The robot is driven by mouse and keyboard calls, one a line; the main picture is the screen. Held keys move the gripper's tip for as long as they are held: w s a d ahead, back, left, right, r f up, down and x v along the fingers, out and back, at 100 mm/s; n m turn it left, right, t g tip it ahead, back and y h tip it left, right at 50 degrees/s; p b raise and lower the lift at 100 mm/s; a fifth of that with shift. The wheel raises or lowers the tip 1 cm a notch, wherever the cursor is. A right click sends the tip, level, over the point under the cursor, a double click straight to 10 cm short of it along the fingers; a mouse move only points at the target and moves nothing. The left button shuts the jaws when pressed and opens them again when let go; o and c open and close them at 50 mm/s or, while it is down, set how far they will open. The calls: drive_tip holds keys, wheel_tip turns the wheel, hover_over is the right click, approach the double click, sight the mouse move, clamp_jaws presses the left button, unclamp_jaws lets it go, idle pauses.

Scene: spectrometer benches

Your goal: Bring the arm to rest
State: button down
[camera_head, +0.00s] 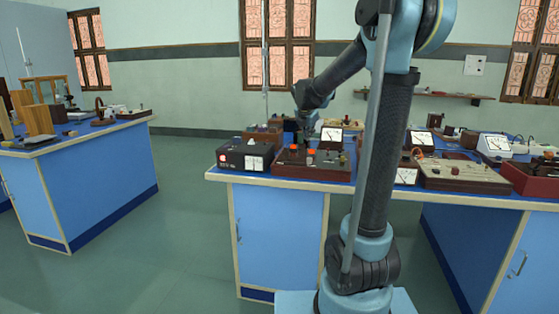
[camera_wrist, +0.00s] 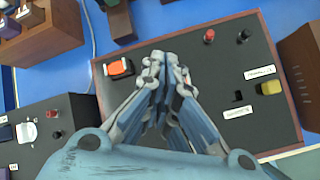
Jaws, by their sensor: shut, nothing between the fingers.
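My arm reaches up from the front of the blue bench and bends down to the left over it. In the wrist view my gripper (camera_wrist: 160,62) is shut and empty, its fingertips together. It points down over a dark-topped instrument box (camera_wrist: 222,65) with a wooden rim. An orange-red switch (camera_wrist: 118,68) lies just left of the fingertips, with red and black terminals and a yellow knob to the right. In the head view my gripper (camera_head: 304,135) is small and dark above the same box (camera_head: 312,173). I cannot tell the exact gap between fingertips and box.
A black meter box (camera_head: 245,156) stands left of the instrument box. More meters and a brown-sided panel box (camera_head: 466,177) fill the bench to the right. Another blue bench (camera_head: 90,190) stands at the left, with open floor (camera_head: 190,210) between.

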drive_tip(key=s+d+m, duration=0.1)
drive_tip(key=s+m, duration=0.1)
drive_tip(key=s, duration=0.2)
drive_tip(key=s+d+f+m+g, duration=0.1)
drive_tip(key=s+m, duration=0.1)
drive_tip(key=s, duration=0.2)
drive_tip(key=s+d+f+m, duration=0.1)
drive_tip(key=s+m, duration=0.2)
drive_tip(key=s, duration=0.1)
drive_tip(key=shift+s+d+f+g, duration=0.25)
drive_tip(key=shift+d+g, duration=0.05)
drive_tip(key=shift+d, duration=0.1)
drive_tip(key=s+f+m+g, duration=0.1)
drive_tip(key=s+f+m, duration=0.4)
drive_tip(key=s, duration=0.5)
drive_tip(key=s+d+f+m+g+y, duration=0.1)
drive_tip(key=s+f+m, duration=0.5)
drive_tip(key=s+m, duration=0.2)
drive_tip(key=s+f+m+g+y, duration=0.1)
drive_tip(key=s+f+m, duration=0.4)
drive_tip(key=s, duration=0.8)
drive_tip(key=shift+d+f+m+g, duration=0.3)
drive_tip(key=shift+f+m+g, duration=0.1)
drive_tip(key=shift+m, duration=0.6)
drive_tip(key=shift+s, duration=0.1)
drive_tip(key=shift+w+f, duration=0.15)
drive_tip(key=shift+w, duration=0.3)
drive_tip(key=c, duration=2.4)
unclamp_jaws()
